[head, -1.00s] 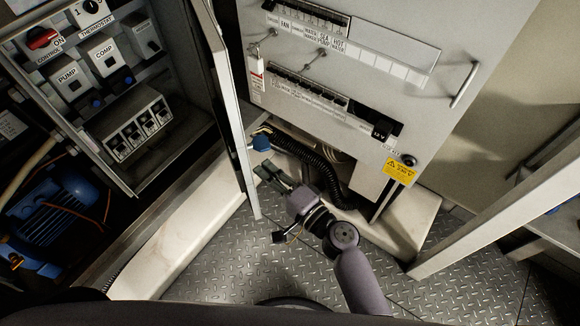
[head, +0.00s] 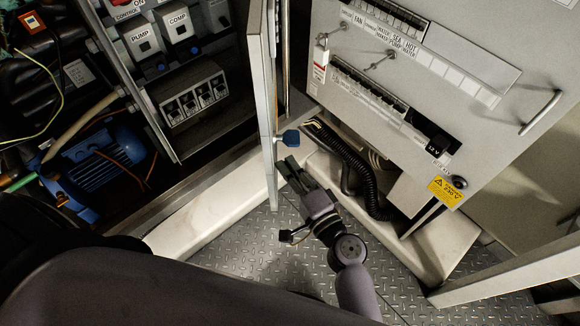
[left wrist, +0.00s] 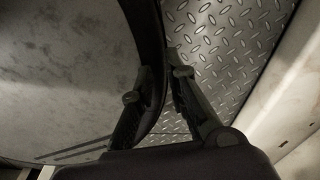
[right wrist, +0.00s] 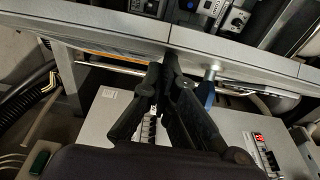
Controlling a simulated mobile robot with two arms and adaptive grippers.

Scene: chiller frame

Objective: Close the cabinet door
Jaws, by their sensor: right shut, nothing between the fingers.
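The cabinet door (head: 262,90) stands open, seen nearly edge-on as a tall pale panel in the head view. A blue key-like handle (head: 288,137) sticks out from its right face near the bottom; it also shows in the right wrist view (right wrist: 207,90). My right gripper (head: 289,164) is shut and empty, just right of the door's lower part and below the handle. In the right wrist view its tips (right wrist: 166,65) are close to the door's edge; contact cannot be told. My left gripper (left wrist: 160,72) shows only in its wrist view, before a dark curved rim; its opening is unclear.
Left of the door is the open cabinet with switch boxes (head: 178,27) and a blue motor (head: 100,165). On the right is a grey breaker panel (head: 440,110) with black hoses (head: 352,165) below. A pale plinth (head: 215,205) borders the diamond-plate floor (head: 250,250).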

